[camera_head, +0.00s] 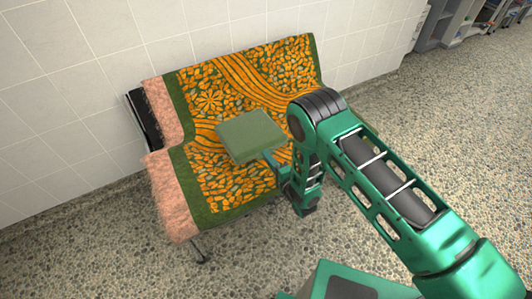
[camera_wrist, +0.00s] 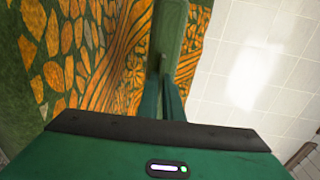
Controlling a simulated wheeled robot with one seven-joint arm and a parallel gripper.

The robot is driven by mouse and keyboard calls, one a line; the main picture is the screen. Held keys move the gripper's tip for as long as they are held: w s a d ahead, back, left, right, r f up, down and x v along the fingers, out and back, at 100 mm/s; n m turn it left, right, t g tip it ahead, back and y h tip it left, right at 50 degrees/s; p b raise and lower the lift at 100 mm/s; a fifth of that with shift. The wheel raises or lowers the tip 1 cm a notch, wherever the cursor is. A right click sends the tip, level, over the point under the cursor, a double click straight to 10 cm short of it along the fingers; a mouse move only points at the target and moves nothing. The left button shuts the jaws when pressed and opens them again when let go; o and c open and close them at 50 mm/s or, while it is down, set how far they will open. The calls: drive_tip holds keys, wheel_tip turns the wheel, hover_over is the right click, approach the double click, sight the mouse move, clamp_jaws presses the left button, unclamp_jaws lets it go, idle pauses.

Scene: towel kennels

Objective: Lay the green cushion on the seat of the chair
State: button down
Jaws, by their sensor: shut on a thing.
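The green cushion (camera_head: 250,135) is a flat square pad in front of the draped chair in the head view. My gripper (camera_head: 270,160) is shut on the cushion's near edge. In the wrist view the cushion (camera_wrist: 169,35) shows edge-on, with my gripper's fingers (camera_wrist: 163,90) meeting at its end. The chair (camera_head: 225,185) is a wide bench-like seat covered by an orange and green patterned cloth with pink ends. The cushion overlaps the seat and backrest in the picture; I cannot tell whether it touches the cloth. My arm hides the chair's right part.
A white tiled wall (camera_head: 80,60) stands behind the chair. The pebbled floor (camera_head: 130,265) is clear in front and to the right. Grey shelves (camera_head: 455,25) stand at the far upper right. A thin chair leg (camera_head: 200,252) shows at the front left.

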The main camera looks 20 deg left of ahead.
sight(269, 176)
drive_tip(key=shift+s+d+f, duration=0.15)
drive_tip(key=shift+d+f, duration=0.05)
drive_tip(key=shift+f, duration=1.8)
drive_tip(key=shift+s+d+f, duration=0.1)
drive_tip(key=shift+d+f, duration=0.05)
drive_tip(key=shift+f, duration=1.85)
drive_tip(key=c, duration=1.8)
unclamp_jaws()
drive_tip(key=shift+c, duration=0.2)
drive_tip(key=shift+s, duration=0.1)
